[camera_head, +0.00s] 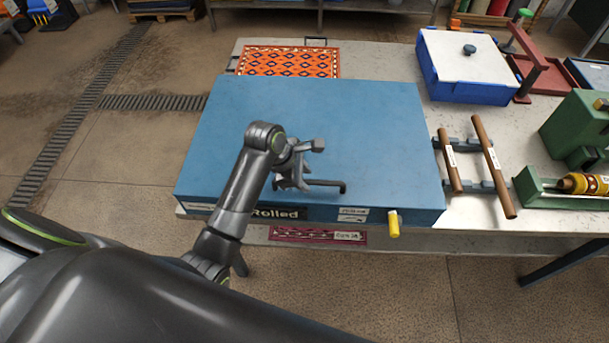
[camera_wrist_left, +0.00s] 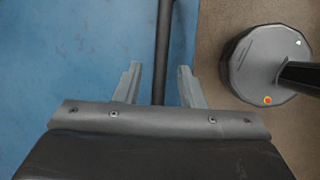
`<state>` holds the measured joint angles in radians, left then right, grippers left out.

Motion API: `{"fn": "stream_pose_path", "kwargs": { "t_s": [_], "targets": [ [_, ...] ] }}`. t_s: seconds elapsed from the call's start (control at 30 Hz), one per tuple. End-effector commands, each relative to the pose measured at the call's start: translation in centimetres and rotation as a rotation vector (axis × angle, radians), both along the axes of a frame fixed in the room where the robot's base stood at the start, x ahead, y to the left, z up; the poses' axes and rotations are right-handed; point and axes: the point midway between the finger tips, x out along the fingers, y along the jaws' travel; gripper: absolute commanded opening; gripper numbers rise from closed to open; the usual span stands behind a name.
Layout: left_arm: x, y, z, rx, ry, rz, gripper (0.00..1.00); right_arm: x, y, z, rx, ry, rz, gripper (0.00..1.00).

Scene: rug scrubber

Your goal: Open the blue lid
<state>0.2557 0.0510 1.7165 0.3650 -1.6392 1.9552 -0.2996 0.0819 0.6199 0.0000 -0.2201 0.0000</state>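The blue lid (camera_head: 340,120) is the broad flat top of a low box on the light table, and it lies flat and closed. A dark bar handle (camera_head: 328,183) runs along its front edge. My left gripper (camera_head: 296,172) is over the lid's front part, at the handle's left portion. In the left wrist view, the gripper (camera_wrist_left: 159,82) is open, with the bar (camera_wrist_left: 163,45) lined up in the gap between its fingers, apart from both. The blue surface (camera_wrist_left: 70,50) fills the left of that view. My right gripper is not in view.
A yellow knob (camera_head: 393,224) sticks out at the box's front right. An orange patterned rug (camera_head: 288,61) lies behind the box. Wooden rollers (camera_head: 493,165), a green machine (camera_head: 580,130) and a white-topped blue box (camera_head: 465,62) stand to the right. The floor at left is clear.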

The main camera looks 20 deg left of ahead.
Motion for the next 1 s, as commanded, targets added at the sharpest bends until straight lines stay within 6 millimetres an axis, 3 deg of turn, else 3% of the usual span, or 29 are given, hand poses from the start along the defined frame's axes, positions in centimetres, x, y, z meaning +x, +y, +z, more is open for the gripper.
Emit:
{"fn": "stream_pose_path", "kwargs": {
  "t_s": [0.37, 0.67, 1.0],
  "targets": [
    [0.15, -0.18, -0.62, 0.001, 0.000, -0.001, 0.36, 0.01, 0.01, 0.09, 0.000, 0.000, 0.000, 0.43],
    [0.15, -0.17, -0.59, 0.001, 0.000, -0.001, 0.01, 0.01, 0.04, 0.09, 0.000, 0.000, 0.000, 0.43],
    [0.28, -0.17, -0.41, 0.001, -0.001, 0.000, 0.00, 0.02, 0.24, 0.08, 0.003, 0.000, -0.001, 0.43]
  ]
}}
